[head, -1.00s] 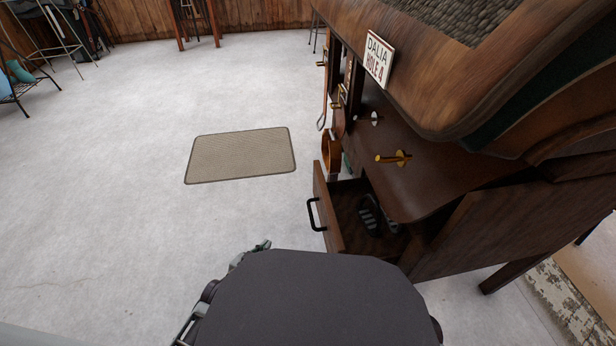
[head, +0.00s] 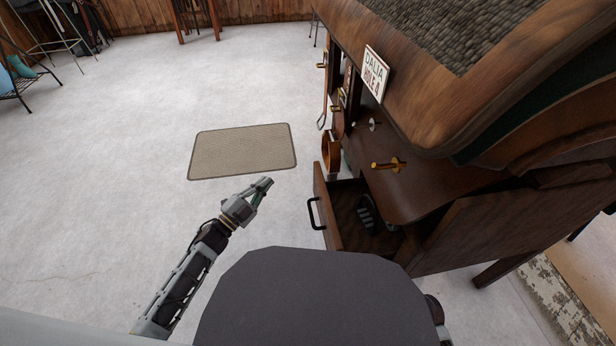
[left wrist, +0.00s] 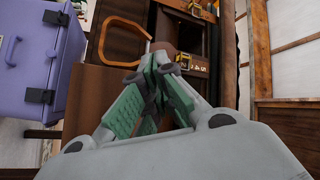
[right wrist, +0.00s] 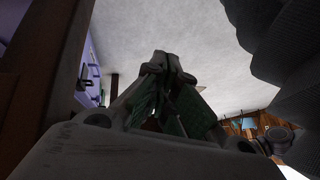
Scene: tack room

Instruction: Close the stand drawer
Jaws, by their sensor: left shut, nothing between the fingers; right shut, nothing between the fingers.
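The wooden stand (head: 450,225) is at the right in the head view. Its drawer (head: 325,210) is pulled out to the left, with a black bar handle (head: 313,213) on its front and a dark ridged object (head: 368,215) inside. My left gripper (head: 266,186) is shut and empty, over the floor to the left of the drawer front and apart from the handle. Its closed fingers also show in the left wrist view (left wrist: 158,66). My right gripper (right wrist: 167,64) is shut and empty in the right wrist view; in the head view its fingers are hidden.
A brass peg (head: 388,165) and a sign (head: 375,75) are on the stand. A brown strap loop (left wrist: 122,38) hangs there. A purple box (left wrist: 30,62) stands at the left of the left wrist view. A mat (head: 243,152) lies on otherwise clear floor left of the stand.

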